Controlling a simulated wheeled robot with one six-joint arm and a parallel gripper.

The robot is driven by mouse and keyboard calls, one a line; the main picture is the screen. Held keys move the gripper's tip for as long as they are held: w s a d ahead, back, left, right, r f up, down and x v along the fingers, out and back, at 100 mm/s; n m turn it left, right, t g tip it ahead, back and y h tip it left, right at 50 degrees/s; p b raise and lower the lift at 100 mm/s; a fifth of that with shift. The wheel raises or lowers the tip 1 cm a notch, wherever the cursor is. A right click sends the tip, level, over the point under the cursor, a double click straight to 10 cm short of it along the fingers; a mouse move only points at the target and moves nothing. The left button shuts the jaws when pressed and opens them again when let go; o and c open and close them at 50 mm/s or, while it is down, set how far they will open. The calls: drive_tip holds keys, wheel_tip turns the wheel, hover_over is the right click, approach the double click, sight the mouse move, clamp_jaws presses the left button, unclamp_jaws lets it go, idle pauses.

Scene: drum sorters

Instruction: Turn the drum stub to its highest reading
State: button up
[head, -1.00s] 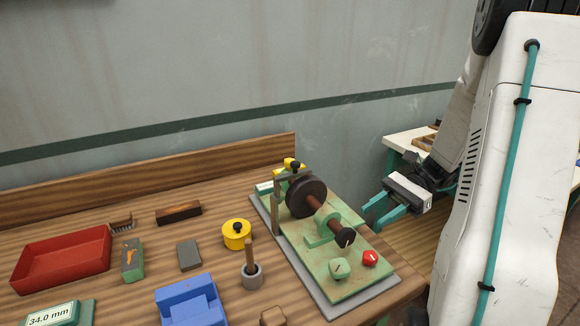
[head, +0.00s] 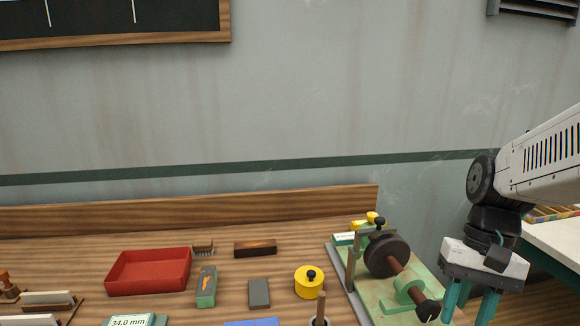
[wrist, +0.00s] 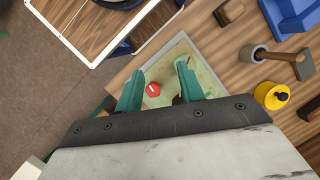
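The drum device stands on a green board (head: 378,295) at the right end of the bench. Its dark drum (head: 387,256) carries a brown shaft that ends in a dark stub (head: 427,309) toward the front right. My gripper (head: 469,308) points down just right of the stub, with its teal fingers apart and the tips cut off by the frame. In the wrist view my gripper (wrist: 158,80) is open and empty above the board. A red knob (wrist: 153,89) shows between the fingers. The stub is mostly hidden there.
A small display (head: 128,321) reads 34.0 mm at the lower left. A yellow weight (head: 309,281), a grey block (head: 259,292), a green box (head: 206,287) and a red tray (head: 149,271) stand left of the device. A wooden back rail (head: 200,210) runs behind them.

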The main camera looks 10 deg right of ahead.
drive_tip(key=s+a+r+n+t+h, duration=0.2)
drive_tip(key=s+a+r+n+t, duration=0.1)
drive_tip(key=a, duration=0.4)
wheel_tip(320, 180, up, 3)
drive_tip(key=n+t, duration=0.1)
drive_tip(key=n, duration=0.1)
drive_tip(key=shift+s+f+n+h, duration=0.15)
drive_tip(key=shift+f+n+h, duration=0.05)
drive_tip(key=shift+n+h, duration=0.1)
drive_tip(key=shift+c, duration=0.2)
